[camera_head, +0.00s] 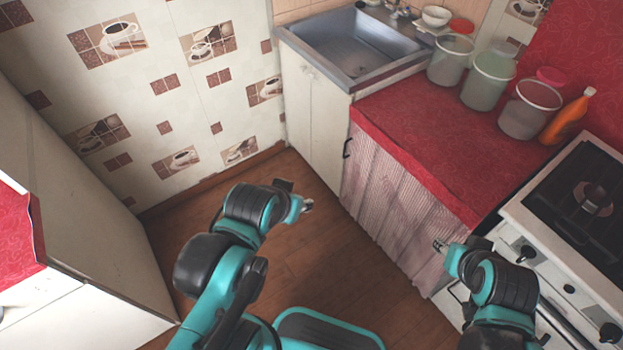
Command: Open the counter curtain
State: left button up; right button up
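The counter curtain (395,205) is a pale pinkish, striped, pleated cloth. It hangs under the red counter top (430,135) and covers the front from the sink cabinet side to near the stove. My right gripper (439,246) is close to the curtain's right part; I cannot tell whether it touches the cloth. My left gripper (306,205) is over the floor, left of the curtain and apart from it. Both grippers are small in view, and their finger openings cannot be made out. What lies behind the curtain is hidden.
A white sink cabinet (312,115) with a metal sink (358,48) stands left of the curtain. A dark handle (347,148) shows at the curtain's left edge. A white stove (577,205) is on the right. Buckets (488,80) stand on the counter. Wooden floor (330,262) is clear.

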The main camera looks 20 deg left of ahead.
aim_at(361, 149)
jog(key=u, duration=0.25)
jog(key=i+j+z, duration=0.25)
jog(key=i+j, duration=0.6)
jog(key=j, duration=0.15)
